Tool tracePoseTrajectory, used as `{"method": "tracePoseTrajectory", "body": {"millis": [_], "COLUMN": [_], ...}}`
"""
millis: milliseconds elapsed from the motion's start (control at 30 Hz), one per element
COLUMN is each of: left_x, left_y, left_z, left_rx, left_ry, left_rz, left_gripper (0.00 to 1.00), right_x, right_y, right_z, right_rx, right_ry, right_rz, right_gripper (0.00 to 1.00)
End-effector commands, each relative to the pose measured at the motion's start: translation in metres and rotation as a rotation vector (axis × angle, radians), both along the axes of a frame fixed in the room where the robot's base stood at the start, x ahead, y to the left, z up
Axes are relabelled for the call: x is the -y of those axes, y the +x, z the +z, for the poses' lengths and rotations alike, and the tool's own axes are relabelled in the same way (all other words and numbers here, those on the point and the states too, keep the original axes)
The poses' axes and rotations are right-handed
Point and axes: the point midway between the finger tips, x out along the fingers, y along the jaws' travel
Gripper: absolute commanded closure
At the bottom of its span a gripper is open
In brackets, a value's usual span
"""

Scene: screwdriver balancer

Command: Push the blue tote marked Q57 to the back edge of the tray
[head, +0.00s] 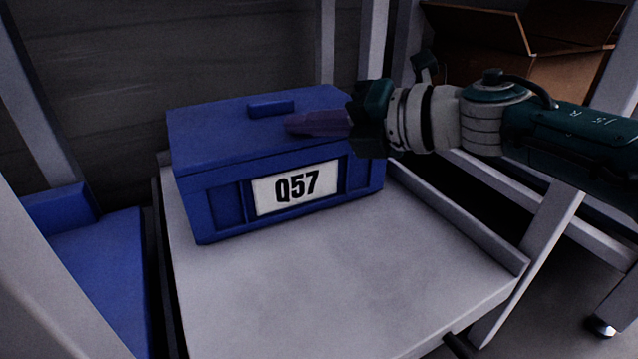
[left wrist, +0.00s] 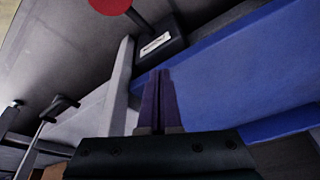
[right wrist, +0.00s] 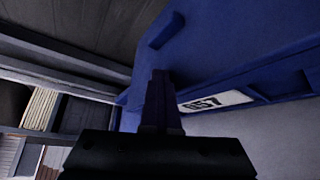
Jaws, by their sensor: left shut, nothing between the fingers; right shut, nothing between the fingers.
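The blue tote (head: 215,135) with a white Q57 label (head: 294,187) stands upright on the far part of the grey tray (head: 350,275). Its lid has a small raised blue handle (head: 271,108). My right gripper (head: 291,122) is shut and empty, with its purple fingers over or against the lid just in front of the handle; I cannot tell whether they touch. In the right wrist view the shut fingers (right wrist: 159,75) overlap the tote (right wrist: 225,45) beside its label. My left gripper (left wrist: 159,74) is shut and empty, away from the tote and outside the head view.
A raised rim (head: 462,215) runs along the tray's right side, and the tray's front part is bare. Grey posts (head: 372,40) stand behind. A cardboard box (head: 490,45) is at the back right. Another blue object (head: 105,265) lies at left. A grey post (left wrist: 121,85) is near my left gripper.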

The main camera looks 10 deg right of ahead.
Motion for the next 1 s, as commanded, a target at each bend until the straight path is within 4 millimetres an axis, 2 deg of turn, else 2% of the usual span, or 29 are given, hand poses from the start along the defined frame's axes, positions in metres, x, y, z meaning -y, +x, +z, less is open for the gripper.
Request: {"method": "tracePoseTrajectory", "body": {"millis": [33,300,567,667,1000], "left_x": [0.001,0.002,0.002,0.001,-0.001], "left_y": [0.000,0.000,0.000,0.000,0.000], "left_z": [0.001,0.024,0.030,0.037,0.075], "left_rx": [0.000,0.000,0.000,0.000,0.001], "left_ry": [-0.002,-0.007,-0.007,-0.005,0.004], "left_rz": [0.001,0.005,0.004,0.004,-0.002], "left_gripper": [1.00,1.00,1.00,1.00,1.00], "right_x": [0.003,0.010,0.012,0.011,0.010], "right_y": [-0.005,-0.022,-0.028,-0.028,-0.026], "right_z": [-0.012,-0.010,-0.010,-0.003,0.041], "right_rx": [-0.019,-0.021,-0.020,-0.019,-0.013], "right_ry": [-0.019,-0.021,-0.020,-0.020,-0.011], "right_rz": [-0.002,0.000,0.000,0.001,-0.001], "right_gripper": [1.00,1.00,1.00,1.00,1.00]}}
